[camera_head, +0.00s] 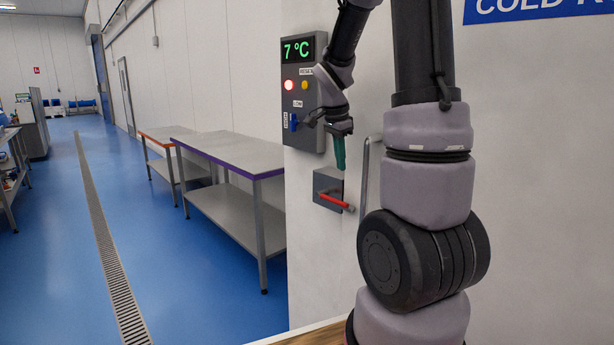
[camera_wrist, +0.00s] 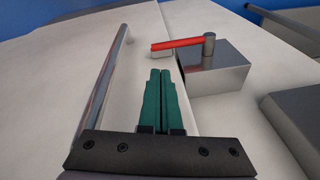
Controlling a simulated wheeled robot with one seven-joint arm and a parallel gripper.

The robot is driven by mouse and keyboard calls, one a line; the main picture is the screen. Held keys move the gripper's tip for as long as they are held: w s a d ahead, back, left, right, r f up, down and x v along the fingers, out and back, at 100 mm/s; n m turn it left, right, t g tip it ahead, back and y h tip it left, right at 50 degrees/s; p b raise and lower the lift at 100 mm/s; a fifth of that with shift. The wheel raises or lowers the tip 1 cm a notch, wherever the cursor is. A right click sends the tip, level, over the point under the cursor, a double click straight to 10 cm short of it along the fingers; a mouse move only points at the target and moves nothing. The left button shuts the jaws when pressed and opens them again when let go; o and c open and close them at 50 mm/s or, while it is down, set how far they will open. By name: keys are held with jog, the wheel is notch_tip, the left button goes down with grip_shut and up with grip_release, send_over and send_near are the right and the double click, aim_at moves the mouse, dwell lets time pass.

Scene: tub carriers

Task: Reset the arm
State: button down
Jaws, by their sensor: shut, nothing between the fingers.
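My gripper (camera_head: 340,153) is in front of the white cold room wall, its green fingers pointing down. In the wrist view the two green fingers (camera_wrist: 162,80) lie side by side, shut with nothing between them. Below the fingertips in the head view is a grey latch box with a red lever (camera_head: 334,201). The red lever also shows in the wrist view (camera_wrist: 178,43), beyond and right of the fingertips, apart from them. A vertical metal door handle (camera_head: 364,180) stands right of the gripper; it shows left of the fingers in the wrist view (camera_wrist: 103,80).
A grey control panel (camera_head: 291,119) reading 7 °C, with a red light, a yellow button and a blue switch, is on the wall just behind my gripper. A purple-edged steel table (camera_head: 232,152) and an orange-edged one (camera_head: 165,134) stand left. The blue floor (camera_head: 60,240) is clear along the drain.

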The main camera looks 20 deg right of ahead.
jog(key=s+a+r+n+t+y, duration=0.2)
jog(key=s+a+r+n, duration=0.4)
jog(key=s, duration=0.3)
jog(key=s+a+r+n+t+y, duration=0.2)
jog(key=s+a+r+n+t, duration=0.1)
jog(key=s+a+r+n, duration=0.3)
jog(key=s+a+r, duration=0.1)
jog(key=s+a, duration=0.1)
jog(key=a, duration=0.1)
jog(key=shift+s+r+n+t, duration=0.2)
jog(key=shift+s+n+t, duration=0.15)
jog(key=shift+n+t, duration=0.05)
jog(key=shift+d, duration=0.1)
